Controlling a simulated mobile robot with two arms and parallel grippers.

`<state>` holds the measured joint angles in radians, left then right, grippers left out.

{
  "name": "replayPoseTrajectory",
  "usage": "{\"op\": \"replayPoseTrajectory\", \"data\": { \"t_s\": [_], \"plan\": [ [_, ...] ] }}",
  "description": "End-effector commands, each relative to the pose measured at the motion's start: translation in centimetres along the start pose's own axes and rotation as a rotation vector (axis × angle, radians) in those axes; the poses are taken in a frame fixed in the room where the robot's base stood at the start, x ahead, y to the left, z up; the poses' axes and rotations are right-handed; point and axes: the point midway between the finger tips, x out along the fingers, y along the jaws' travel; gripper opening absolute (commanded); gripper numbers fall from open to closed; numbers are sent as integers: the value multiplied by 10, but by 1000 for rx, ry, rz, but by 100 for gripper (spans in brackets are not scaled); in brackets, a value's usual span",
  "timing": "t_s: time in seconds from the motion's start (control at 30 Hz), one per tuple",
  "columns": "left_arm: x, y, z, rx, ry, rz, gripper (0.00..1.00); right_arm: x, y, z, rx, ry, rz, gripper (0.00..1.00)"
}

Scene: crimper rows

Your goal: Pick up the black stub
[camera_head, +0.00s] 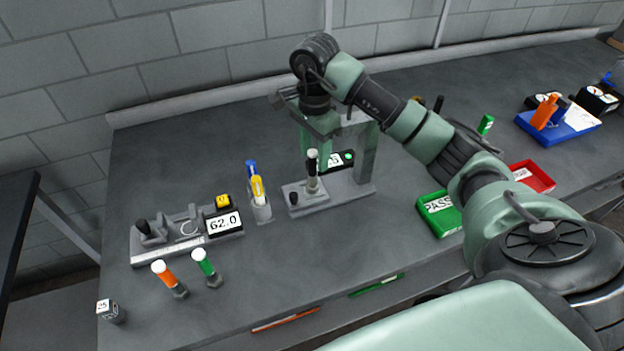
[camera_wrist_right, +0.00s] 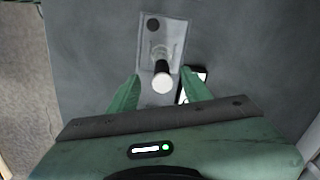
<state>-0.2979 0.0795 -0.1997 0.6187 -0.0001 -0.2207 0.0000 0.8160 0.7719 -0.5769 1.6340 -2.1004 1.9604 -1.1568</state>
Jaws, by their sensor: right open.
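The black stub (camera_head: 312,166), with a white cap, stands upright on a grey fixture (camera_head: 318,204) in the head view. In the right wrist view the stub (camera_wrist_right: 160,66) shows from above, its white cap towards the camera. My right gripper (camera_head: 316,143) is open and points down just above and around the stub's top. In the wrist view its two green fingers (camera_wrist_right: 160,75) are on either side of the stub, with gaps showing. I cannot tell how far down the fingers reach. My left gripper is not in view.
A press frame (camera_head: 364,160) and display (camera_head: 337,161) stand close by the stub. A pen holder (camera_head: 261,212) is to the left. Orange (camera_head: 164,273) and green (camera_head: 205,265) stubs stand front left. Green PASS (camera_head: 424,212) and red (camera_head: 542,177) trays lie right.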

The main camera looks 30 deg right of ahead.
Motion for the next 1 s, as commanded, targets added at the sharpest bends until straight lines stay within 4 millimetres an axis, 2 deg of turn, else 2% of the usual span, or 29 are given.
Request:
{"op": "replayPoseTrajectory", "data": {
  "t_s": [0.33,0.43,0.57,0.73,0.77,0.9,0.93,1.0],
  "plan": [
    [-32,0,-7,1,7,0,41,42,-2,3,0,-3,7,49],
    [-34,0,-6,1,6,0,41,57,-3,2,1,-1,4,49],
    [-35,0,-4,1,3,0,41,65,-4,1,-1,1,0,49],
    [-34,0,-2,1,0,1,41,66,-4,1,-1,1,0,49],
    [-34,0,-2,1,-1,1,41,66,-4,1,-1,1,0,46],
    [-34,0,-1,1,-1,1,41,65,-4,1,-1,1,0,7],
    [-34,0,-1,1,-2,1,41,65,-4,1,-1,1,0,0],
    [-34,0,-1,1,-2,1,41,65,-4,1,-1,1,0,0]
  ]
}}
